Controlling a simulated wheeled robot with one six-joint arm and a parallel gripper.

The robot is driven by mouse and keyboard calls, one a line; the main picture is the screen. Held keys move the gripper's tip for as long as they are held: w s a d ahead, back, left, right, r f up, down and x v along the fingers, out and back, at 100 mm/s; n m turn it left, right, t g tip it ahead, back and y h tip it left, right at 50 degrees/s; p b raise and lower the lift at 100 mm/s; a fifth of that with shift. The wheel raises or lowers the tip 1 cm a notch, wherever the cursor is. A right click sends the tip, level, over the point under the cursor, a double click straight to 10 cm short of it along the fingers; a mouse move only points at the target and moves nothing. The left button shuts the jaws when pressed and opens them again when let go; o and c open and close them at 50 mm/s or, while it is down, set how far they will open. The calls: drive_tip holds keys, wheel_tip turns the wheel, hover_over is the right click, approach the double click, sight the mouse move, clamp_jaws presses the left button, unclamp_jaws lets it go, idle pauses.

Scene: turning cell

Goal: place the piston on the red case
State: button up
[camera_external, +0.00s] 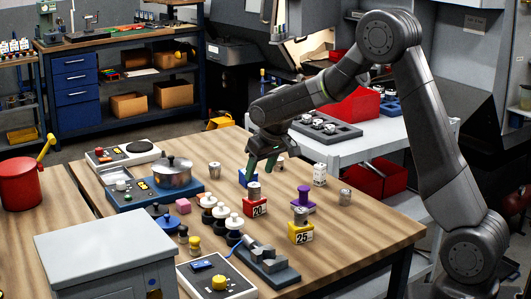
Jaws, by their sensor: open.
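The red case (258,209), a small block marked 20, stands on the wooden table. A grey metal cylinder, which looks like the piston (254,190), sits upright on top of it. My gripper (262,170) is open, with its greenish fingers pointing down just above and behind the cylinder. Nothing shows between the fingers. A blue block (246,178) stands behind the red case, partly hidden by the fingers. Similar metal cylinders stand on the yellow block (300,235) marked 25, at the table's right (345,197) and left of my gripper (214,170).
A purple piece (301,199) and a white block (319,174) stand right of the red case. Several white-topped dark pieces (221,211) stand to its left. A pot (172,172) sits on a blue unit. A grey vise-like fixture (268,264) lies in front. Bare wood shows at the right.

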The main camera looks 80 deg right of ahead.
drive_tip(key=v, duration=0.5)
drive_tip(key=shift+r, duration=0.3)
